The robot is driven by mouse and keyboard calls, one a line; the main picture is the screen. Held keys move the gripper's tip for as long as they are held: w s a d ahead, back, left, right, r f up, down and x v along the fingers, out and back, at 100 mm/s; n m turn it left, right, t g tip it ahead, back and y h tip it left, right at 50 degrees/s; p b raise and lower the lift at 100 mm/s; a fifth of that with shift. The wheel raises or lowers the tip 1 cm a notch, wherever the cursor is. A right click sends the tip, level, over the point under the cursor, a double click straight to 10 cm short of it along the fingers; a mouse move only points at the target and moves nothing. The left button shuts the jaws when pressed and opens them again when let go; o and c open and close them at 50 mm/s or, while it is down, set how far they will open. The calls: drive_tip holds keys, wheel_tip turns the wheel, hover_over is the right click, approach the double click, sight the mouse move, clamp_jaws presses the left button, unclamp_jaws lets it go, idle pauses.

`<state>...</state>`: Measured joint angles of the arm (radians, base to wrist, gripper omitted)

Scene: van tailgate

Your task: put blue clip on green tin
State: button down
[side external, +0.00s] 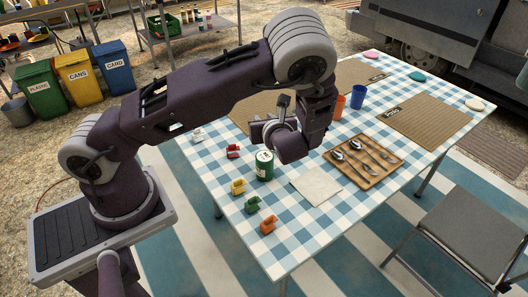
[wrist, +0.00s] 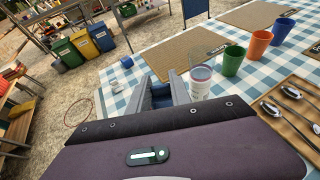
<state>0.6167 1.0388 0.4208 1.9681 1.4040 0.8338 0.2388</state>
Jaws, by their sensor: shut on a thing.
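My gripper (wrist: 166,94) is shut on a small blue piece, the blue clip (wrist: 161,97), mostly hidden between the fingers. In the side view my gripper (side external: 262,122) is above the table, and the clip cannot be made out there. The green tin (side external: 264,165) stands upright on the checked cloth, below and a little nearer the camera than my gripper. It has a pale label and nothing visible on its top. I cannot make out the tin in the wrist view.
White (side external: 197,134), red (side external: 233,151), yellow (side external: 238,187), green (side external: 252,205) and orange (side external: 268,225) clips lie along the table's left side. A napkin (side external: 316,187) and cutlery tray (side external: 363,162) lie right of the tin.

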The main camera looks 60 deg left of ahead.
wheel_tip(320, 180, down, 8)
drive_tip(key=shift+f, duration=0.15)
drive_tip(key=shift+f, duration=0.1)
drive_tip(key=c, duration=1.2)
unclamp_jaws()
